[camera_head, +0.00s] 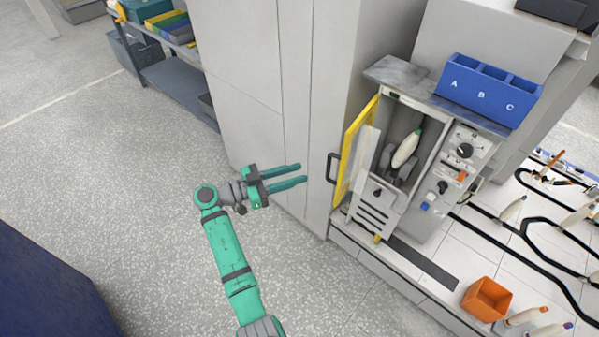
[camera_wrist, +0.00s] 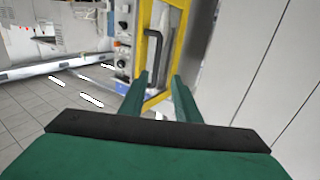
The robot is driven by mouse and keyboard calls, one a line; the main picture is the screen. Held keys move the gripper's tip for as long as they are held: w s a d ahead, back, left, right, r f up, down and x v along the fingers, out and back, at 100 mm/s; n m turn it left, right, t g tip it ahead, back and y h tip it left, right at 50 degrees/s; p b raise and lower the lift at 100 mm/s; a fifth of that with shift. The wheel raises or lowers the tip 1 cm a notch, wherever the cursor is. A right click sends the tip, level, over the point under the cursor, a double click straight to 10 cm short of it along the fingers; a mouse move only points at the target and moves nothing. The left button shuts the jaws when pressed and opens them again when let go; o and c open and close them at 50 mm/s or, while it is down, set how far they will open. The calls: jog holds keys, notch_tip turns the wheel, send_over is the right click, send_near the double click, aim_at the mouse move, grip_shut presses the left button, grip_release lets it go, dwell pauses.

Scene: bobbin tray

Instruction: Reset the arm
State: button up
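My gripper (camera_head: 303,176) is at the end of my green arm, out over the floor in front of the grey cabinet. Its two fingers are apart with nothing between them. In the wrist view my gripper (camera_wrist: 158,85) shows its two green fingers spread, with the yellow-framed door and its dark handle (camera_wrist: 180,40) beyond them. In the head view the yellow-framed door (camera_head: 352,150) of the machine stands open, to the right of the fingertips and apart from them.
A white bobbin (camera_head: 406,150) stands inside the open machine compartment. A blue A-B-C tray (camera_head: 488,88) sits on top. An orange bin (camera_head: 486,299) and several bobbins are on the tiled bench at right. A tall grey cabinet (camera_head: 240,45) stands close behind my gripper.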

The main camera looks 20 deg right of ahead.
dwell(0.4)
jog(key=s+f+n+t+y, duration=0.3)
jog(key=f+n, duration=0.1)
jog(key=f, duration=0.6)
jog(key=s+f+n+t+y, duration=0.25)
jog(key=s+f+n, duration=0.2)
jog(key=f, duration=0.45)
jog(key=s+a+f+n+t+y, duration=0.1)
jog(key=s+a+f+n+y, duration=0.2)
jog(key=s+f, duration=0.3)
jog(key=s+a+f+n+t+y, duration=0.2)
jog(key=s+a+f+n+y, duration=0.15)
jog(key=s, duration=0.35)
jog(key=s+a+r+n+t+y, duration=0.1)
jog(key=s+a+r+y, duration=0.2)
jog(key=s, duration=0.5)
jog(key=s+a+r+n+t+y, duration=0.1)
jog(key=s+a+r+y, duration=0.2)
jog(key=s, duration=0.4)
jog(key=s+a+r+t, duration=0.1)
jog(key=s+r, duration=0.3)
jog(key=r, duration=0.4)
jog(key=s+a+r+t, duration=0.1)
jog(key=s+r, duration=0.3)
jog(key=r, duration=0.5)
jog(key=shift+s+t, duration=0.4)
jog(key=shift+t, duration=0.25)
